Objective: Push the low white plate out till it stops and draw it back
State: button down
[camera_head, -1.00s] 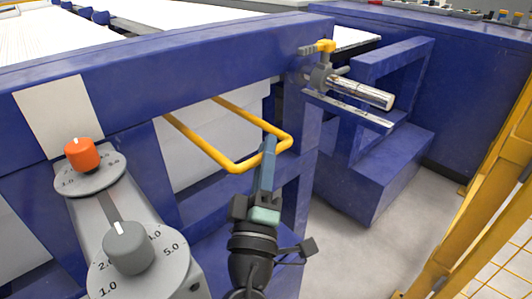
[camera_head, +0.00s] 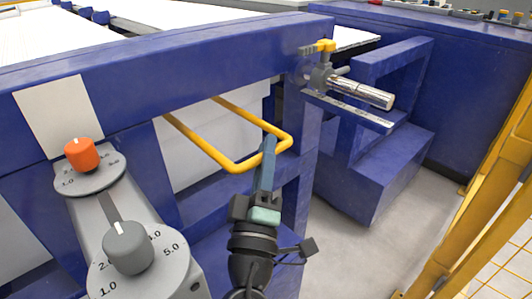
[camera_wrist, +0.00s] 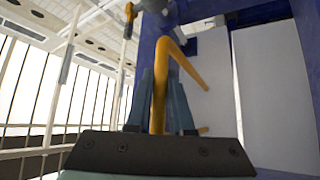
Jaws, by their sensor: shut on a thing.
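A yellow U-shaped bar handle (camera_head: 197,143) sticks out from under the blue frame beam. A white plate (camera_head: 208,155) stands behind it, below the beam, and is partly hidden by the bar. My gripper (camera_head: 269,147) is at the bar's outer right corner, with its fingers closed around it. In the wrist view the yellow bar (camera_wrist: 159,85) runs up between the two fingers of my gripper (camera_wrist: 161,105). White panels (camera_wrist: 275,95) show behind, to the right. I cannot tell how the bar joins the plate.
A blue frame post (camera_head: 306,165) stands close right of my gripper. A metal cylinder (camera_head: 360,92) with a yellow valve lever juts out above right. A grey dial panel (camera_head: 125,247) with an orange knob (camera_head: 82,153) is at left. The floor at right is clear.

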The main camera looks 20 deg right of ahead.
jog(key=w, duration=0.1)
jog(key=w+a+b, duration=0.1)
jog(key=w, duration=0.1)
jog(key=shift+w+a+b, duration=0.2)
jog(key=shift+w+b, duration=0.05)
jog(key=shift+b, duration=0.05)
dwell(0.3)
jog(key=c, duration=0.8)
grip_release()
jog(key=shift+s, duration=0.1)
jog(key=b+v, duration=0.2)
jog(key=v, duration=1)
jog(key=shift+s+a+f, duration=0.2)
jog(key=shift+s, duration=0.1)
